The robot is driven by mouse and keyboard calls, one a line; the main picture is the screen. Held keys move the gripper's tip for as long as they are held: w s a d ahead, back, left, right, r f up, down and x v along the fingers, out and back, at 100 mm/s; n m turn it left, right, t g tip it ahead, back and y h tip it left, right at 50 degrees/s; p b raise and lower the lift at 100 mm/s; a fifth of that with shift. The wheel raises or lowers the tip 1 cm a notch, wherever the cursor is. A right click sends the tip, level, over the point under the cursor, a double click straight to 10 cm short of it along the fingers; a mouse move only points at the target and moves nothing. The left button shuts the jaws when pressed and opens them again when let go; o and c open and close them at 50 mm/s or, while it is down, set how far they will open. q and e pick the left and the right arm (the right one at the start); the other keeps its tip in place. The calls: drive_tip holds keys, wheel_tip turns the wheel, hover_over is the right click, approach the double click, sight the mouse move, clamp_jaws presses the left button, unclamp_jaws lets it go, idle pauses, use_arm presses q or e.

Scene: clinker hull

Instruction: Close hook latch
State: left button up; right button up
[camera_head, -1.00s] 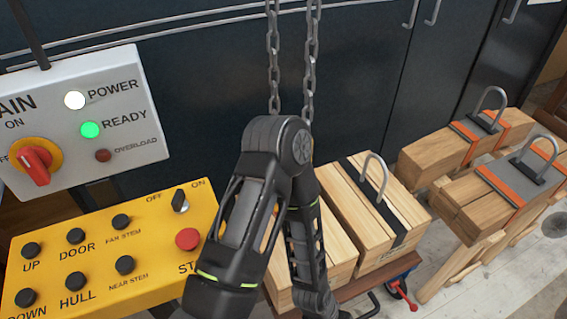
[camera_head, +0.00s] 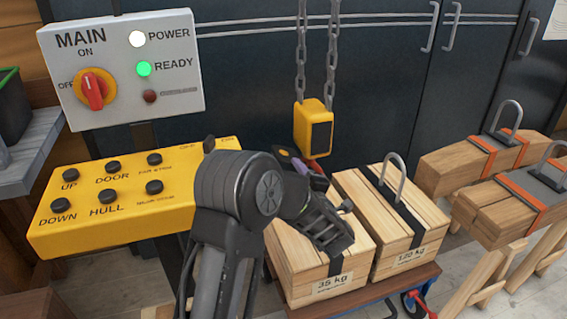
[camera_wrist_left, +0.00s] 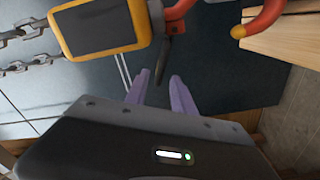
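The yellow hoist block (camera_head: 314,128) hangs on two chains above the crates. Its red hook (camera_head: 316,166) shows only partly in the head view, behind my left gripper. In the left wrist view, the red hook (camera_wrist_left: 265,17) has a yellow tip. A thin dark latch (camera_wrist_left: 168,50) points away from that tip, leaving the hook mouth open. My left gripper (camera_head: 302,166) is close to the hook. Its purple fingers (camera_wrist_left: 161,82) are apart, with the latch's free end showing in the gap between them; contact cannot be told. My right gripper is not in view.
Wooden crates marked 35 kg (camera_head: 318,262) and 120 kg (camera_head: 392,222) stand on a cart below the hook. The 120 kg crate has a metal loop. A yellow button panel (camera_head: 120,225) and a MAIN switch box (camera_head: 122,118) are at left. Strapped timber (camera_head: 500,208) lies at right.

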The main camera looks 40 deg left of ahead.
sight(286, 155)
use_arm(q)
drive_tip(key=shift+a, duration=0.1)
drive_tip(key=p+x, duration=0.1)
drive_tip(key=x, duration=0.6)
drive_tip(key=shift+w+a+f, duration=0.1)
drive_tip(key=shift+w+a, duration=0.1)
drive_tip(key=shift+c, duration=0.2)
drive_tip(key=c, duration=0.6)
clamp_jaws()
drive_tip(key=shift+w+r, duration=0.15)
drive_tip(key=shift+r, duration=0.1)
idle(0.3)
